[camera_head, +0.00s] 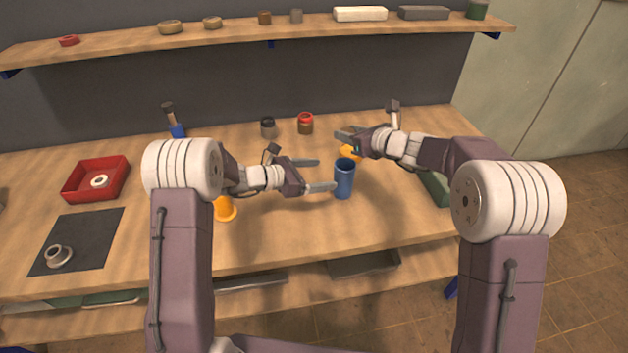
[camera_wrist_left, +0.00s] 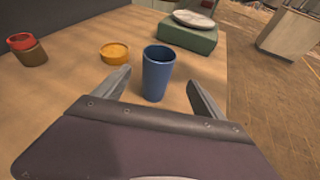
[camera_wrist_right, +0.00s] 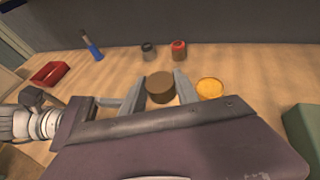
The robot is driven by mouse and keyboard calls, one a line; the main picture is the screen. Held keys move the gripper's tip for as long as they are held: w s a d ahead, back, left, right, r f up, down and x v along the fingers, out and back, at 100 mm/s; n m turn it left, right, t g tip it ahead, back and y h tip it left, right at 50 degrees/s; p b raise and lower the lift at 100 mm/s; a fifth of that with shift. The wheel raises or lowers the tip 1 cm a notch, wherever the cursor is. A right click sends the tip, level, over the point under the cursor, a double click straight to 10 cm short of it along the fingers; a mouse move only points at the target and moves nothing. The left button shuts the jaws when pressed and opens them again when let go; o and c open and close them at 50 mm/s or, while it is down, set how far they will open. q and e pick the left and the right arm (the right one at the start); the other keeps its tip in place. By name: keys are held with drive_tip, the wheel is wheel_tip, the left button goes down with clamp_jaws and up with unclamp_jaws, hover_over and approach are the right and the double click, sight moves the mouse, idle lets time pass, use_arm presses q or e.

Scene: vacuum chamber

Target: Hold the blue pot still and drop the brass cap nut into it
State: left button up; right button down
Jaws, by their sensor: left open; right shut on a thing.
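The blue pot (camera_head: 344,180) stands upright on the bench. It also shows in the left wrist view (camera_wrist_left: 158,76), between my left fingertips with a gap on each side. My left gripper (camera_head: 327,175) is open and low beside the pot, pointing at it. My right gripper (camera_head: 347,141) is above the bench, behind the pot in the head view. It is shut on a brown, round, flat-topped piece, the brass cap nut (camera_wrist_right: 160,86), seen between its fingers in the right wrist view. I cannot make the nut out clearly in the head view.
A yellow-orange dish (camera_wrist_right: 210,87) lies near the right gripper. A red-topped jar (camera_head: 305,123) and a dark jar (camera_head: 268,127) stand at the back. A red tray (camera_head: 96,180) and dark mat (camera_head: 78,241) are left. A green block (camera_wrist_left: 188,37) is right. A shelf (camera_head: 240,35) runs above.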

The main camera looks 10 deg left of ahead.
sight(345, 179)
drive_tip(key=shift+s+r, duration=0.1)
drive_tip(key=shift+s, duration=0.05)
use_arm(q)
drive_tip(key=shift+n, duration=0.3)
drive_tip(key=w+d+f, duration=0.4)
drive_tip(key=d, duration=0.1)
drive_tip(key=w+d+f, duration=0.2)
drive_tip(key=f, duration=0.1)
drive_tip(key=shift+w+d, duration=0.15)
drive_tip(key=shift+d, duration=0.2)
drive_tip(key=c, duration=1.4)
drive_tip(key=shift+c, duration=0.6)
use_arm(e)
drive_tip(key=shift+f, duration=0.2)
wheel_tip(345, 179, down, 7)
drive_tip(key=shift+d+r, duration=0.15)
